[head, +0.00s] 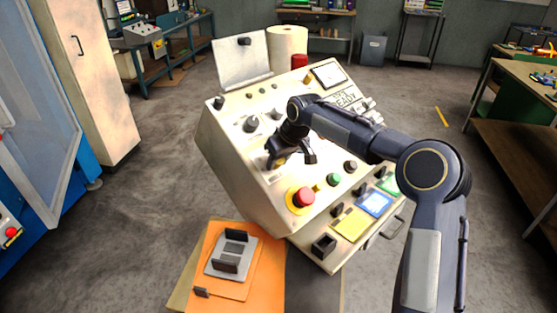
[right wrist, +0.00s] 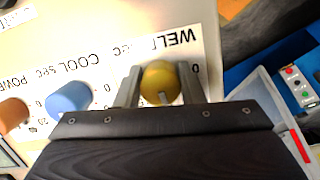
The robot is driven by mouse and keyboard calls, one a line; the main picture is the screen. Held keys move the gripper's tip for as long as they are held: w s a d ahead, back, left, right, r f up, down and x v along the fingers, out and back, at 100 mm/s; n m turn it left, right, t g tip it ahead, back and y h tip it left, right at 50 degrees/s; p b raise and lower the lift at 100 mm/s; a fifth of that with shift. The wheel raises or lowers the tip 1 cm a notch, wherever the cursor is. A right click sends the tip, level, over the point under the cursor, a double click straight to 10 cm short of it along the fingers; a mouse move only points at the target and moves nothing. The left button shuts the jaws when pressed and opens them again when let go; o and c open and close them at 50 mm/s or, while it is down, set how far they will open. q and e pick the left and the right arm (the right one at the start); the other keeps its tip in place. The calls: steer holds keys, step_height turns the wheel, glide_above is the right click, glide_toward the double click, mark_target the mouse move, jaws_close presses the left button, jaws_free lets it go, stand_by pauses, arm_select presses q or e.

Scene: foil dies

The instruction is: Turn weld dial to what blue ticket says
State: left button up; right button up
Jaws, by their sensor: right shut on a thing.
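The weld dial (right wrist: 160,77) is a yellow knob beside an upside-down WELD label in the right wrist view. My right gripper (right wrist: 160,88) has one finger on each side of the knob and is shut on it. In the head view my right gripper (head: 281,160) reaches down to the sloped face of the cream machine (head: 237,185) and hides most of the dial. The dial's scale is mostly hidden by the fingers. The blue ticket (head: 375,203) lies on the machine's lower front ledge, its writing too small to read. My left gripper is not in view.
A blue knob (right wrist: 69,98) labelled COOL and an orange knob (right wrist: 13,115) sit beside the dial. A red stop button (head: 304,196) is near my gripper. Yellow (head: 351,225) and green (head: 388,186) tickets flank the blue one. An orange board (head: 210,236) lies in front.

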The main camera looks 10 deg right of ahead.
steer(key=n, duration=0.3)
steer(key=shift+h, duration=0.3)
steer(key=shift+w+n+t, duration=0.1)
steer(key=shift+n+t, duration=0.4)
steer(key=shift+n, duration=1.4)
steer(key=shift+n+h, duration=0.3)
steer(key=o, duration=1)
steer(key=b+v, duration=0.1)
steer(key=v, duration=0.7)
